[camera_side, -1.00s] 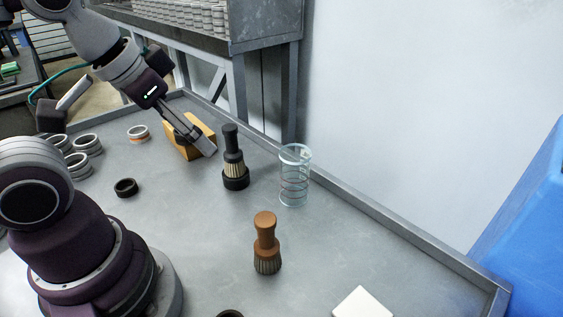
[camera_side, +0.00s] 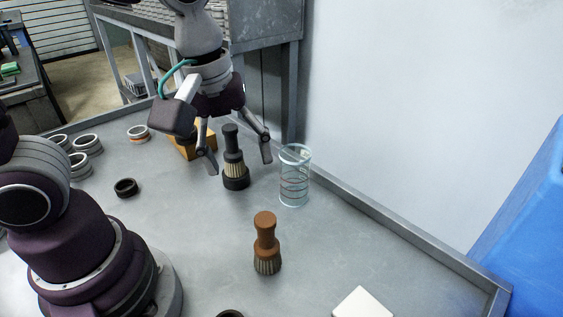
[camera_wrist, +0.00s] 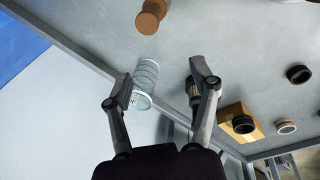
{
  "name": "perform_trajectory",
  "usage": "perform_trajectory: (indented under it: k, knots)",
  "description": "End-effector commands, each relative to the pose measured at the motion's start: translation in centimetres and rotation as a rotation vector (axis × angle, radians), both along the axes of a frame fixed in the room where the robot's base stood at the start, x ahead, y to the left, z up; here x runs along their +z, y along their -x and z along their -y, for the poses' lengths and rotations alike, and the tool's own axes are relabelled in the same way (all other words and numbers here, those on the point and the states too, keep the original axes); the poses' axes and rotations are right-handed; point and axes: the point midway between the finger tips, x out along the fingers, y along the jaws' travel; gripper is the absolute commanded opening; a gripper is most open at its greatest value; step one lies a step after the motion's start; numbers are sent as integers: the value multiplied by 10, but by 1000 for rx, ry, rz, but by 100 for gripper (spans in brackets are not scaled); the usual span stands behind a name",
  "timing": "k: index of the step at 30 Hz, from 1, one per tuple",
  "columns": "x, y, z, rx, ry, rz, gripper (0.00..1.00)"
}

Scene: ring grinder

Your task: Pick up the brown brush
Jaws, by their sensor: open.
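The brown brush (camera_side: 266,243) stands upright, handle up and bristles down, on the grey table in the front middle of the side view. In the wrist view the brown brush (camera_wrist: 150,16) is at the top, partly cut off by the frame edge. My gripper (camera_side: 240,168) is open and empty, above the table and well behind the brown brush. In the side view its fingers appear on either side of the black brush (camera_side: 235,172), but I cannot tell the depth between them. In the wrist view the fingertips (camera_wrist: 163,78) are spread wide.
A clear glass cylinder with rings (camera_side: 294,177) stands behind and right of the brown brush. A yellow-brown block (camera_side: 188,150), several grey rings (camera_side: 88,146) and a black ring (camera_side: 126,187) lie left. A white block (camera_side: 362,303) lies front right. Table edges are raised.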

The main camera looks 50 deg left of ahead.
Motion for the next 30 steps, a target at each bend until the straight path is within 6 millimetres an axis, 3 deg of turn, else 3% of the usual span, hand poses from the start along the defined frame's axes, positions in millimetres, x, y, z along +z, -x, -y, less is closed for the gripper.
perform_trajectory:
  k: [3,8,24,30]
  knots:
    - [-17,-6,22,308,25,-114,60]
    - [-30,-8,35,535,22,-176,60]
    - [-123,-13,30,560,19,-184,60]
    - [-133,-13,30,559,22,-179,60]
